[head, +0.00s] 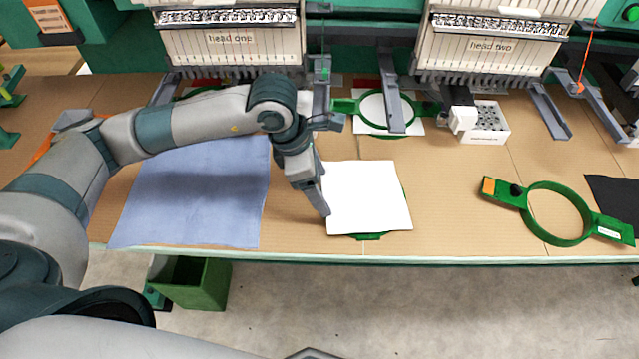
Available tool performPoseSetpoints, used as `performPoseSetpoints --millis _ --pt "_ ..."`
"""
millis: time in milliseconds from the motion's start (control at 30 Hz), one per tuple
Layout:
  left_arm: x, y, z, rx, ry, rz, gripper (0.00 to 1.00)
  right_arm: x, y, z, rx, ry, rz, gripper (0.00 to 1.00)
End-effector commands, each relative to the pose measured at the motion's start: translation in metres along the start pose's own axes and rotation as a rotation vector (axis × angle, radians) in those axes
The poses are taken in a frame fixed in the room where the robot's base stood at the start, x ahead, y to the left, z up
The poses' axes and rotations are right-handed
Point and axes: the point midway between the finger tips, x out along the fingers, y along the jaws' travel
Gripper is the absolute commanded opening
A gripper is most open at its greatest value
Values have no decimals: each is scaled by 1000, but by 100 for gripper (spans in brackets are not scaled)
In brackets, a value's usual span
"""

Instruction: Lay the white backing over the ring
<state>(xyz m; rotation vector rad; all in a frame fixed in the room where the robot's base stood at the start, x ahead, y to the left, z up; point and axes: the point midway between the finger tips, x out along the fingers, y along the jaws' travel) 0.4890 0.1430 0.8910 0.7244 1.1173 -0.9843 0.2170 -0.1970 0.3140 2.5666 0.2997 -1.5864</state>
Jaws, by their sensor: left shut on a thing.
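The white backing (367,197) is a square sheet near the table's front edge, left of centre of the open board. It lies over a green ring (369,236), whose edge and tab show only at the front and along the right side. The rest of the ring is hidden under the sheet. My left gripper (324,211) is at the left edge of the backing, pointing down, and is shut on that edge. I cannot tell whether the sheet lies flat on the ring at that side. My right gripper is not in view.
A blue cloth (195,190) lies left of the backing. Another green hoop (558,240) lies at the right, beside a dark cloth (614,200). A white box (487,122) and a hooped white piece (380,112) stand behind. A green bin (196,283) is below the table edge.

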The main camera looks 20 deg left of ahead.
Motion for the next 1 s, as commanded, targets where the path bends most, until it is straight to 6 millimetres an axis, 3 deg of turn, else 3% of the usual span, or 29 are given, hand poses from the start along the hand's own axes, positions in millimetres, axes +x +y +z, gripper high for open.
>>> performPoseSetpoints --millis 600,633,700,1000 --pt "0 0 0 0 0 0 52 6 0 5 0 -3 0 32" --pt "0 0 0 0 0 0 80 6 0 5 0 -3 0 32" --pt "0 0 0 0 0 0 94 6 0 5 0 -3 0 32" --pt "0 0 -1 0 0 0 94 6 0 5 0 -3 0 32"
